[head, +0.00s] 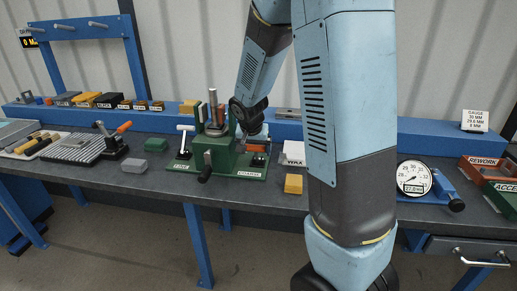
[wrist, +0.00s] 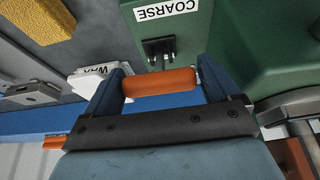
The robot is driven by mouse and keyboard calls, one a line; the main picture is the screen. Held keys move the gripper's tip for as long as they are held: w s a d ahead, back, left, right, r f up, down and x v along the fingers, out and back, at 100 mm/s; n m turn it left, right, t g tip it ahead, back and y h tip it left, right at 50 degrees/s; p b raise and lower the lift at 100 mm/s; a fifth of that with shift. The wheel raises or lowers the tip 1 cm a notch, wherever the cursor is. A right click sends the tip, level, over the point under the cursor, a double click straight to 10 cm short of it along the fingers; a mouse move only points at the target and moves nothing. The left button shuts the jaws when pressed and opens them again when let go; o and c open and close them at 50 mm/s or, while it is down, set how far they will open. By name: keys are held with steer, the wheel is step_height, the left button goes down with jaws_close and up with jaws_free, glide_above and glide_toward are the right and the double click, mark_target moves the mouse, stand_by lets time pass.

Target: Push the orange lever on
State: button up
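An orange cylindrical lever handle (wrist: 160,82) lies crosswise between my gripper's fingertips in the wrist view. My gripper (wrist: 163,88) has its two dark blue fingers wide apart, one at each end of the handle. I cannot tell whether they press on it. A black forked bracket (wrist: 160,48) stands near the handle on a green block (wrist: 222,35) labelled COARSE. In the head view, my gripper (head: 252,128) reaches down at the green fixture (head: 226,160), above an orange part (head: 257,140). Another orange-ended lever (head: 124,127) sits at the left by a ribbed grey plate (head: 75,148).
The bench (head: 155,180) also holds a yellow block (head: 293,183), a white WAX block (head: 293,153) and a round dial gauge (head: 413,177). A blue rail (head: 175,122) runs behind the fixture. A T-handle (head: 185,130) and upright posts crowd the fixture's left side.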

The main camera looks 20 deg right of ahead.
steer(key=shift+o, duration=0.8)
steer(key=shift+d, duration=0.1)
steer(key=v, duration=1.3)
steer(key=shift+r, duration=0.35)
steer(key=shift+s, duration=0.1)
steer(key=s+r+n+y, duration=0.1)
steer(key=s+r+n, duration=0.2)
steer(key=s, duration=0.8)
steer(key=s+r+n+t+y, duration=0.1)
steer(key=s+r+n, duration=0.2)
steer(key=s, duration=0.8)
steer(key=shift+s+r, duration=0.35)
steer(key=shift+r, duration=0.25)
